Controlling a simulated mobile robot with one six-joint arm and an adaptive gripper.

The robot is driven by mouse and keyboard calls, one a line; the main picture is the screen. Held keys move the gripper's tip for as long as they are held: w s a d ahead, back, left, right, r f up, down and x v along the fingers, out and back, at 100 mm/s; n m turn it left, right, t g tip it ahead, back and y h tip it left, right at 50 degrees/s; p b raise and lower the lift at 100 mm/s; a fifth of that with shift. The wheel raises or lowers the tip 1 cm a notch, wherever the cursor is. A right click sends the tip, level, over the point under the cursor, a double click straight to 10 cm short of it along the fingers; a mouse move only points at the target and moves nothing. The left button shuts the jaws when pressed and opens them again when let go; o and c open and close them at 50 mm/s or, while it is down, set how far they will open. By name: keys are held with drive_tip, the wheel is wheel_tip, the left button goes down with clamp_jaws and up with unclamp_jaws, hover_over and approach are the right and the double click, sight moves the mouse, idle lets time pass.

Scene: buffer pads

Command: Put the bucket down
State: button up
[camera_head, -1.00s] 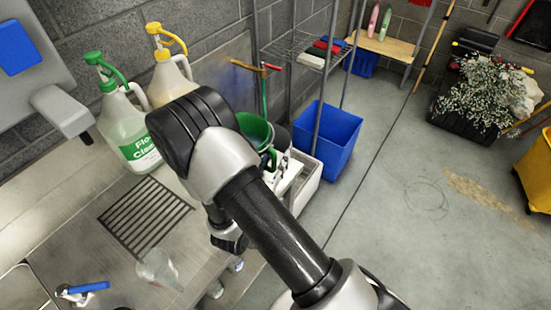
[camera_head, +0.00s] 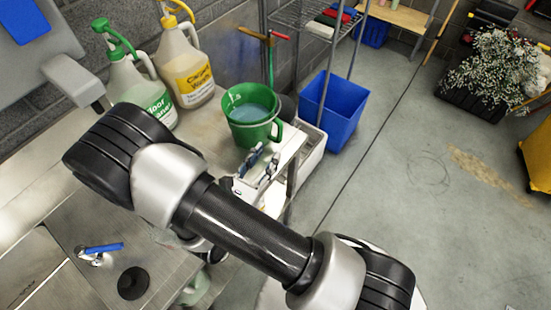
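The green bucket (camera_head: 237,130) stands upright at the right end of the metal counter, with bluish liquid inside. Its handle (camera_head: 277,133) is on the right side. My gripper (camera_head: 260,164) is just in front of the bucket and below its handle. Its two fingers show with a gap between them and nothing visible in the gap, apart from the handle. My arm hides the wrist and part of the counter.
A Floor Cleaner jug (camera_head: 140,90) and a yellow-labelled jug (camera_head: 188,72) stand left of the bucket. A blue bin (camera_head: 332,110) is on the floor to the right. Open floor is at right.

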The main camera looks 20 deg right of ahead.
drive_tip(key=s+d+r+m+g+y, duration=0.2)
drive_tip(key=s+d+r+m+g, duration=1)
drive_tip(key=m, duration=0.4)
drive_tip(key=s+a+r+m+t+y, duration=0.4)
drive_tip(key=a+r+m+y, duration=0.4)
drive_tip(key=m+y, duration=0.2)
drive_tip(key=shift+s+a+r+t+y, duration=0.2)
drive_tip(key=shift+r+t+y, duration=0.15)
drive_tip(key=shift+y, duration=0.25)
drive_tip(key=shift+c, duration=0.2)
